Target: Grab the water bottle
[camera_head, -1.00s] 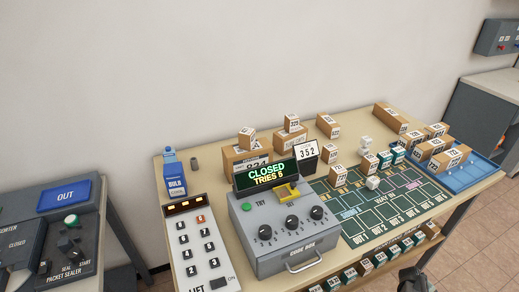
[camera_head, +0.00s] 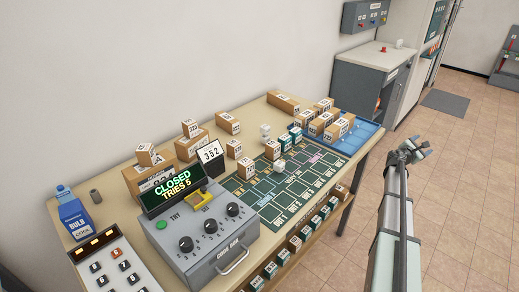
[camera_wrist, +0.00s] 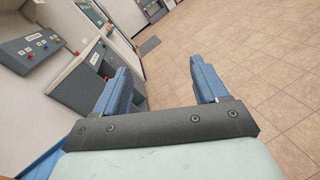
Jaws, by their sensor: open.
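No thing is clearly readable as a water bottle. A small blue capped top (camera_head: 62,190) shows above a blue box marked BULB (camera_head: 75,213), at the left end of the table in the head view. I cannot tell whether it is a bottle behind the box or part of the box. My gripper (camera_head: 418,147) is raised over the floor to the right of the table, far from that box. In the wrist view my gripper (camera_wrist: 160,85) has its two blue fingers wide apart, with nothing between them.
The table holds a grey code box (camera_head: 210,240), a keypad panel (camera_head: 108,265), several cardboard parcels, a green sorting mat (camera_head: 245,187) and a blue tray (camera_head: 365,135). A grey cabinet (camera_head: 360,85) stands behind. The tiled floor (camera_head: 465,190) at right is open.

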